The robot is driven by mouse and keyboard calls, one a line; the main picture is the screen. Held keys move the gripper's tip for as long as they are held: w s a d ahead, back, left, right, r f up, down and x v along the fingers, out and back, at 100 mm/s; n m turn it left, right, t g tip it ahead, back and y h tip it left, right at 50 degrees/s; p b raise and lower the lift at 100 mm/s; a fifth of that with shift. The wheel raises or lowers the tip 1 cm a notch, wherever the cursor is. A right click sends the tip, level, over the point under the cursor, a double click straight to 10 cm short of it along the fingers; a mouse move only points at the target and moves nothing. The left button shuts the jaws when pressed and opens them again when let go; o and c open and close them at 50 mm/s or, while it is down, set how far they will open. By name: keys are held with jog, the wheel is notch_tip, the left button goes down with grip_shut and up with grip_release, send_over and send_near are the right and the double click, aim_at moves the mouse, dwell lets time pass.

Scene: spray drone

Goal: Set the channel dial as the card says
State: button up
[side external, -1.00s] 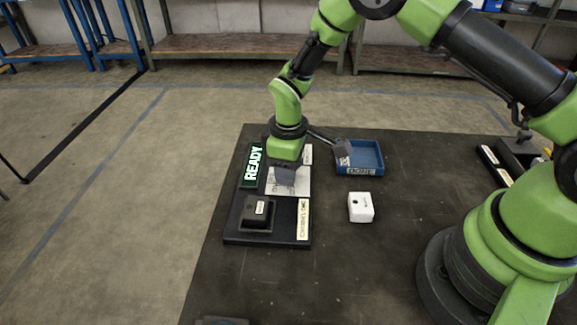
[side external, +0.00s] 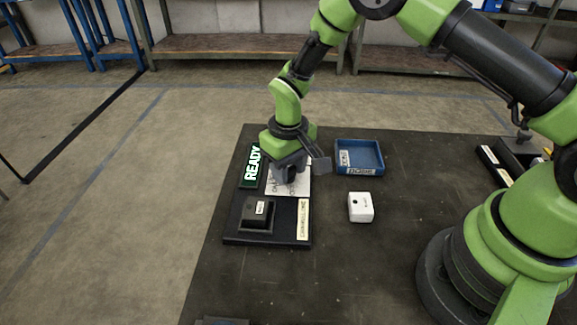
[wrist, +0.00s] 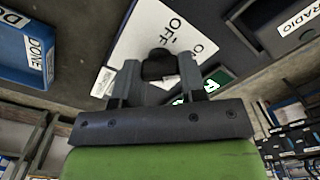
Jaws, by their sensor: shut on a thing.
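The channel dial's black knob (wrist: 158,65) shows between my fingers in the wrist view. It stands on a white plate (wrist: 150,35) with printed markings; "OFF" is legible. My gripper (side external: 288,178) points down over this plate (side external: 300,186) and is shut on the knob (wrist: 158,75). My fingers hide much of the knob, and I cannot read where it points. A pale label strip (side external: 303,219), possibly the card, lies on the dark panel (side external: 285,238); its text is too small to read surely.
A lit green READY sign (side external: 252,166) is left of the plate. A black box (side external: 255,214), labelled RADIO in the wrist view (wrist: 295,20), sits in front. A blue DONE tray (side external: 372,169) and a white block (side external: 361,207) stand right.

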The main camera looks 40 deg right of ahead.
dwell(0.3)
jog(key=o, duration=0.9)
notch_tip(320, 180, up, 10)
jog(key=shift+r, duration=0.1)
notch_tip(320, 180, up, 7)
jog(key=t, duration=0.1)
send_over(298, 182)
jog(key=s+d+r+m+t+y, duration=0.2)
jog(key=s+r+m+t, duration=0.15)
jog(key=s+r, duration=0.75)
jog(key=s+t, duration=0.1)
jog(key=s, duration=0.5)
jog(key=s+d+t, duration=0.1)
jog(key=s, duration=0.2)
jog(key=shift+r+m+t, duration=0.25)
jog(key=shift+r+t, duration=0.05)
jog(key=shift+t, duration=0.05)
